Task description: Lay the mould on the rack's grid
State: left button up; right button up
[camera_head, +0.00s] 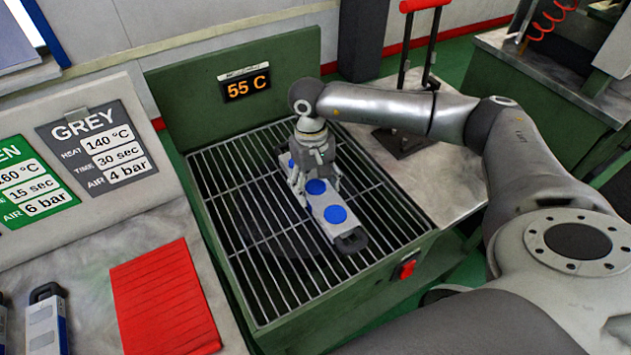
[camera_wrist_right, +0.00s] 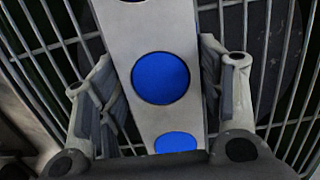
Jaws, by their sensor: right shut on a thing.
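The mould (camera_head: 328,207) is a long grey block with blue round spots on top and a dark handle at its near end. It is at the grid (camera_head: 250,215) of the green rack (camera_head: 345,295), lying lengthwise at a slant; whether it touches the bars I cannot tell. My right gripper (camera_head: 312,190) is shut on the mould from above, around its middle. In the right wrist view the mould (camera_wrist_right: 160,45) lies between the two fingers (camera_wrist_right: 160,95), with grid bars behind it. My left gripper is not in view.
A display reading 55 C (camera_head: 245,87) stands on the rack's back panel. A red switch (camera_head: 407,268) is on its front. A red ribbed mat (camera_head: 165,300) and another handled block (camera_head: 46,320) lie at the left. The grid's left part is free.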

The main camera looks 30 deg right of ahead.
jog(key=o, duration=1.7)
jog(key=shift+r, duration=0.15)
jog(key=shift+w+r+b, duration=0.25)
jog(key=shift+r+b, duration=0.25)
jog(key=shift+r, duration=1.45)
jog(key=shift+w+r+b, duration=0.2)
jog(key=shift+r+b, duration=0.25)
jog(key=shift+r, duration=1.55)
jog(key=shift+w+r+b, duration=0.25)
jog(key=shift+r+b, duration=0.25)
jog(key=shift+r, duration=1.45)
